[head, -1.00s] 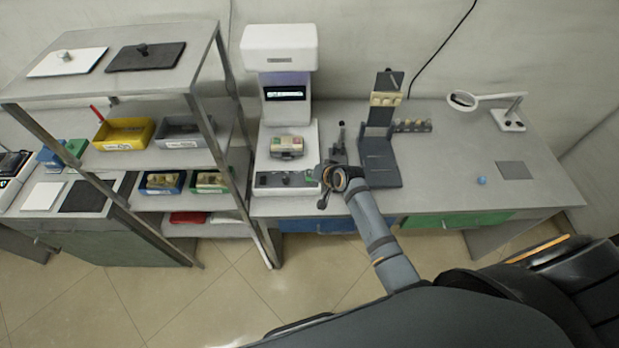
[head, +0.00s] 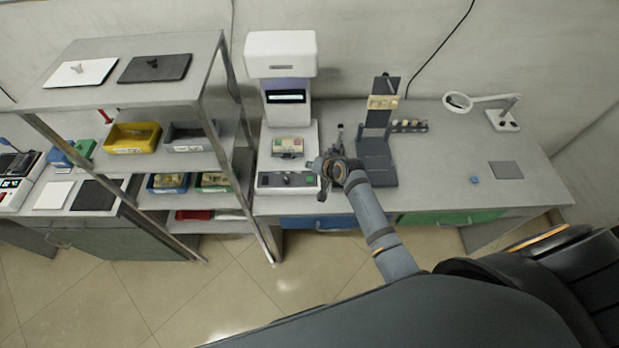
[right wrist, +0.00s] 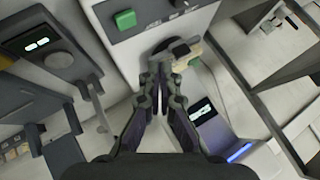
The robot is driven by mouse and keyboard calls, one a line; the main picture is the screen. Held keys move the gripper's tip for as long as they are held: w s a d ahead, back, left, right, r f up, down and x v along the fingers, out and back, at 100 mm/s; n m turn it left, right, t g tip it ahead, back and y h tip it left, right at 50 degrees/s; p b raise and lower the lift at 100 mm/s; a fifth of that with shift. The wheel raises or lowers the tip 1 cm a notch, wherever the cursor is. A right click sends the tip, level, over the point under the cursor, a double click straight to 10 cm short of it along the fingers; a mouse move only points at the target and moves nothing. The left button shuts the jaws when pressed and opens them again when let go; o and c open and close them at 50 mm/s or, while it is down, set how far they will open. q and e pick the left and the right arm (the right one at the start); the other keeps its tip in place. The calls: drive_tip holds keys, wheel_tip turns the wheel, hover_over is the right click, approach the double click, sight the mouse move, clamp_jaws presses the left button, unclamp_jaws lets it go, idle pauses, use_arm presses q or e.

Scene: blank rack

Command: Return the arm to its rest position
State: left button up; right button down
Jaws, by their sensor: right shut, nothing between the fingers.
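My right arm reaches up from the bottom right in the head view to the bench. Its gripper (head: 320,172) is at the front of the white machine (head: 281,55), by its control panel (head: 287,181). In the right wrist view the gripper (right wrist: 160,88) has its fingers together with nothing held. A dark and pale object (right wrist: 178,52) shows just beyond the fingertips; I cannot tell whether they touch it. My left gripper is not in view.
A dark stand (head: 377,150) is just right of the gripper. A magnifier lamp (head: 459,102) and small blue block (head: 475,180) are further right. A metal shelf rack (head: 222,110) with bins stands left. The bench's right front is mostly clear.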

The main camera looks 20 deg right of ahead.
drive_tip(key=shift+s, duration=0.1)
idle(0.3)
drive_tip(key=s+d+r+n+g+h, duration=0.1)
drive_tip(key=s+d+r+n+g, duration=0.15)
drive_tip(key=s, duration=0.65)
drive_tip(key=s+d+r+n+g+h, duration=0.15)
drive_tip(key=s+r, duration=0.25)
drive_tip(key=s, duration=0.4)
drive_tip(key=s+d+r+n+g+h, duration=0.1)
drive_tip(key=s+d+r+n+h, duration=0.15)
drive_tip(key=s, duration=0.65)
drive_tip(key=s+d+f+g+y+b, duration=0.1)
drive_tip(key=d+f+b, duration=0.15)
drive_tip(key=f, duration=1.45)
drive_tip(key=s+d+f+b, duration=0.15)
drive_tip(key=f+b, duration=0.25)
drive_tip(key=f, duration=1.2)
drive_tip(key=s+f+m+g+b, duration=0.1)
drive_tip(key=s+f+b, duration=0.3)
drive_tip(key=s+f, duration=1.4)
wheel_tip(320, 180, down, 2)
drive_tip(key=shift+s+f, duration=0.1)
drive_tip(key=shift+s, duration=0.1)
